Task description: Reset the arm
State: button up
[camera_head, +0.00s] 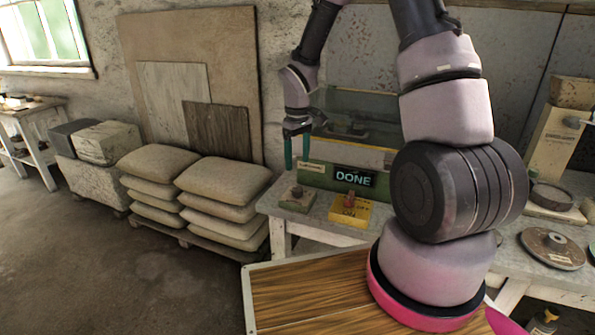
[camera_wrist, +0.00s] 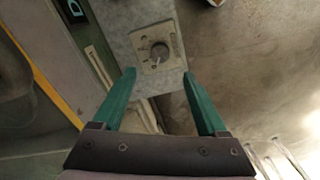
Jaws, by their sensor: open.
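My gripper (camera_head: 297,151) hangs at the end of my arm, above the front left part of the workbench, with its green fingers pointing down. In the wrist view my gripper (camera_wrist: 158,88) has its two green fingers spread apart, with nothing between them. A small plate with a dark rotary knob (camera_wrist: 159,52) lies beyond the fingertips there. The same knob plate (camera_head: 297,198) shows below the fingers in the head view. I cannot tell the exact height of the fingers above it.
A green panel with a lit DONE display (camera_head: 354,179) stands behind a yellow box with a red switch (camera_head: 350,211). A glass-fronted case (camera_head: 360,118) is behind. Stacked sacks (camera_head: 222,200) stand left of the workbench. A round disc (camera_head: 552,248) lies at right. Floor at left is clear.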

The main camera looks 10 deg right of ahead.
jog(key=shift+r, duration=0.35)
jog(key=s+d+r+m+t, duration=0.2)
jog(key=s+r+m, duration=0.15)
jog(key=r, duration=0.65)
jog(key=s+d+r+m+t, duration=0.1)
jog(key=s+d+r+m, duration=0.2)
jog(key=r, duration=0.7)
jog(key=s+r+m+t+y, duration=0.1)
jog(key=s+r+m+t, duration=0.1)
jog(key=s+r, duration=0.3)
jog(key=s+r+m+t+y, duration=0.1)
jog(key=s+r, duration=0.4)
jog(key=s, duration=0.5)
jog(key=shift+s+d+r+m+t, duration=0.35)
jog(key=shift+d+r+m+t, duration=0.05)
jog(key=shift+m+t, duration=0.2)
